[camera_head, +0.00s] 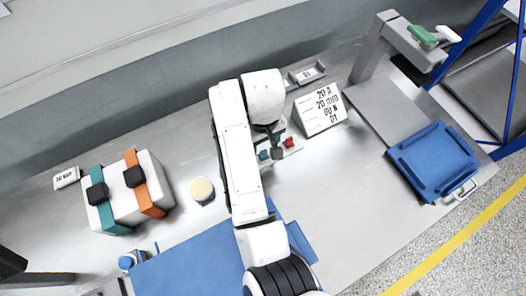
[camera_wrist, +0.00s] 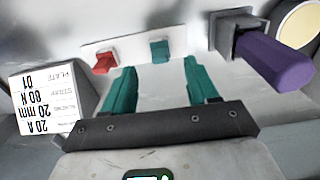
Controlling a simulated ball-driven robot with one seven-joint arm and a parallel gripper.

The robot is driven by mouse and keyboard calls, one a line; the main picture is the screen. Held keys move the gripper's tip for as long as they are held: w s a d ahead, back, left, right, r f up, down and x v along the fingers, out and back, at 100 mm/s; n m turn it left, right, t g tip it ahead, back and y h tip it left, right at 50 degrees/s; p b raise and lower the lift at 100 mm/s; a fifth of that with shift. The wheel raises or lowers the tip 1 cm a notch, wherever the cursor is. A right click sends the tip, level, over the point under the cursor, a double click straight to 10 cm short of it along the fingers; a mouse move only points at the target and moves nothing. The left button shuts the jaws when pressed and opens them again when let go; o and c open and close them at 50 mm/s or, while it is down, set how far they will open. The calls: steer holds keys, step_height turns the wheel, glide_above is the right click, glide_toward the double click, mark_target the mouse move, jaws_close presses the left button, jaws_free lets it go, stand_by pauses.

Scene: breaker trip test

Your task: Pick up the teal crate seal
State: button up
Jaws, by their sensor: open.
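The teal crate seal (camera_wrist: 160,51) is a small block on a white plate (camera_wrist: 130,42), to the right of a red seal (camera_wrist: 104,63) in the wrist view. In the head view a small teal patch (camera_head: 263,155) shows on the plate, left of the red seal (camera_head: 289,142), partly crowded by my arm. My gripper (camera_wrist: 157,72) is open and empty, its two teal fingers spread. The seal appears between and just beyond the fingertips, apart from both. My gripper is mostly hidden under the arm in the head view.
A purple block (camera_wrist: 275,62) on a grey mount stands close to the right finger. A lettered sign (camera_head: 320,109) stands beside the plate. A strapped white crate (camera_head: 130,192), a cream disc (camera_head: 202,189) and a blue tray (camera_head: 433,160) are farther off. The bench's front right is clear.

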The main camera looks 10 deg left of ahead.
step_height(320, 180, down, 5)
steer(key=shift+r+p, duration=0.1)
steer(key=shift+p, duration=0.25)
steer(key=shift+c, duration=0.2)
jaws_close()
